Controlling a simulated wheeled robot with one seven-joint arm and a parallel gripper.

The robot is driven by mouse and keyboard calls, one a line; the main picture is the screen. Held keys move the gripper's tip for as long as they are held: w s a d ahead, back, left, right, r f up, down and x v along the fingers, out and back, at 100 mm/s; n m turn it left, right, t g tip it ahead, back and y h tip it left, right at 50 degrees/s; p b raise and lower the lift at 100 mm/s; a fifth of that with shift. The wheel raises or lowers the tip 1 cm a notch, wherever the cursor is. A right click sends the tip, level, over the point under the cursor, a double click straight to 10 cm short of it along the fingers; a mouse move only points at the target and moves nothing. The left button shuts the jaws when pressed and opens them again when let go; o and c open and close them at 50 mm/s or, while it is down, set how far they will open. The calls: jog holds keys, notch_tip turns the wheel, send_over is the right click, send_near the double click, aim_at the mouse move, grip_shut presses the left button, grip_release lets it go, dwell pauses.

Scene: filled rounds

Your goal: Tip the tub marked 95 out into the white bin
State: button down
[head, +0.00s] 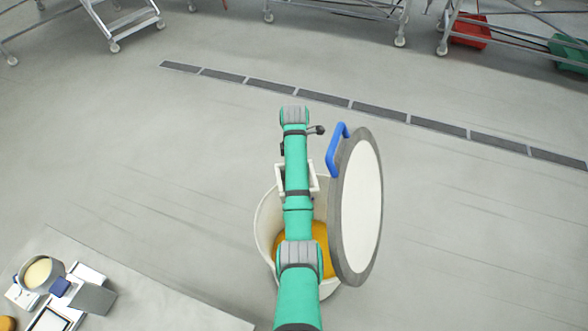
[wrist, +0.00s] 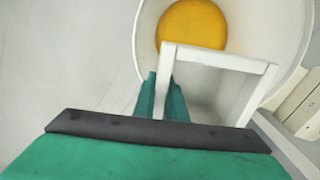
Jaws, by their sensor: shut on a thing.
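The white bin (head: 265,218) stands on the floor under my arm, with orange-yellow material (head: 318,240) at its bottom. Its inside and a white frame-like handle show in the wrist view (wrist: 247,70). A round grey tub with a pale face (head: 360,210) is tipped on its side above the bin's right edge, face to the right. My gripper (head: 322,130) is beside its blue handle (head: 337,149) and shut on it. The fingers are hard to make out. No number is readable on the tub. My arm hides part of the bin.
At lower left, another grey tub (head: 52,268) with cream contents stands near pale trays and boxes. Red (head: 470,31) and green crates (head: 567,54) and metal racks are along the back. The floor around the bin is clear; a dark drain strip (head: 378,114) crosses it.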

jog(key=shift+a+r, duration=0.1)
jog(key=shift+r, duration=0.85)
jog(key=shift+w+r, duration=0.25)
jog(key=shift+r, duration=0.75)
jog(key=shift+s+r, duration=0.2)
jog(key=shift+r, duration=0.15)
jog(key=shift+w+r, duration=0.1)
jog(key=shift+r, duration=1)
jog(key=shift+a, duration=0.1)
